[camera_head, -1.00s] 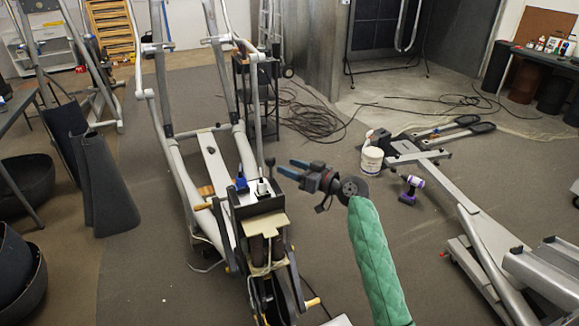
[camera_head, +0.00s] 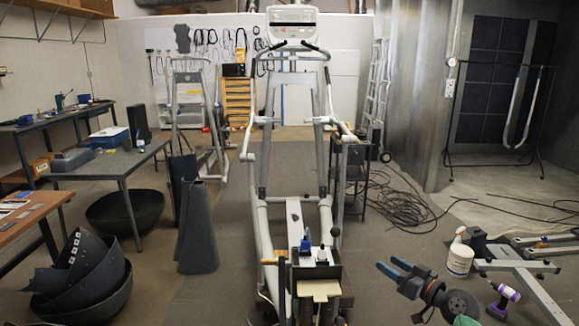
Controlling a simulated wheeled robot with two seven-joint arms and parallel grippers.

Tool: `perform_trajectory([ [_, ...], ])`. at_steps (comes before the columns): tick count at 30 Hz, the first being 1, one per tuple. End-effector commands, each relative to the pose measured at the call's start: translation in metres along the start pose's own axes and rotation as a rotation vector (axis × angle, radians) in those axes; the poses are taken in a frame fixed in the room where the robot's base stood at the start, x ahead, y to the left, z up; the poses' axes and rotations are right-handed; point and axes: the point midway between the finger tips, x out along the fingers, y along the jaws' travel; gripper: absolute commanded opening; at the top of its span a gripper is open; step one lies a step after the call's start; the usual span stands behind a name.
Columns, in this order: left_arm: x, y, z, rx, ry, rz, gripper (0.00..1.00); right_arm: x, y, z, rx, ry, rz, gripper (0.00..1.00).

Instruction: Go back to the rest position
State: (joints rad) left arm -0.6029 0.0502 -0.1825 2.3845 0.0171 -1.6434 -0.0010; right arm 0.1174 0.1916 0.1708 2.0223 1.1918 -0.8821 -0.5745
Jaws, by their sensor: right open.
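My right gripper (camera_head: 386,268) shows at the lower right of the head view, with blue fingertips pointing left and up. It is open and empty, above the floor and to the right of the elliptical machine (camera_head: 266,235). It touches nothing that I can see. Behind it, my right arm is mostly cut off by the bottom edge. The elliptical stands upright in the middle, with a small tool box (camera_head: 320,270) at its near end holding a blue item. My left gripper is not in view.
Dark curved covers (camera_head: 80,270) lie at lower left. Work tables (camera_head: 105,165) line the left side. Cables (camera_head: 400,205) lie on the floor behind the gripper.

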Motion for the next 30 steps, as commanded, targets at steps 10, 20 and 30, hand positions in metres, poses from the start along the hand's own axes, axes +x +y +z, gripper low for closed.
perform_trajectory([
  [10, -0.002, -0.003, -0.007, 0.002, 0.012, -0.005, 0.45, -0.001, -0.004, 0.021, 0.115, -0.113, -0.012, 0.52],
  [20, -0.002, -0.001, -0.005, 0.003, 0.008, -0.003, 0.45, -0.012, -0.008, 0.048, 0.118, -0.333, 0.078, 0.52],
  [30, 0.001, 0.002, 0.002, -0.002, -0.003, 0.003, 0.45, -0.043, -0.043, 0.104, 0.088, -0.659, 0.304, 0.52],
])
